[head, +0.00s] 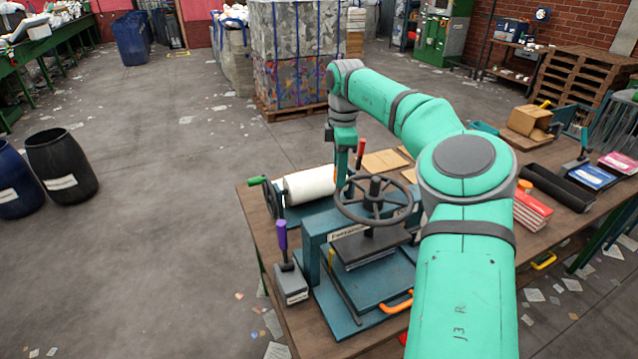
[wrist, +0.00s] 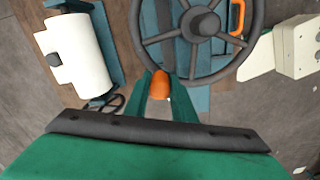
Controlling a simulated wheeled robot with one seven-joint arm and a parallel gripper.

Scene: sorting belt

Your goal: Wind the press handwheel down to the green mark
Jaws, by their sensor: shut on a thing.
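The press (head: 315,250) is a teal frame on the table, with a dark plate under its beam. Its dark grey spoked handwheel (head: 372,222) lies flat on top; it also shows in the wrist view (wrist: 222,72). My gripper (head: 341,175) points down at the wheel's left rim. In the wrist view my gripper (wrist: 160,88) is shut on the orange handle (wrist: 160,84) at the wheel's edge. I cannot make out the green mark in either view.
A white roll (head: 310,186) on a cranked stand is left of the wheel. A purple-handled tool (head: 282,240) stands at the table's front left. An orange handle (head: 398,303) sticks out in front of the press. Books (head: 532,210) and a black tray (head: 557,187) lie right.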

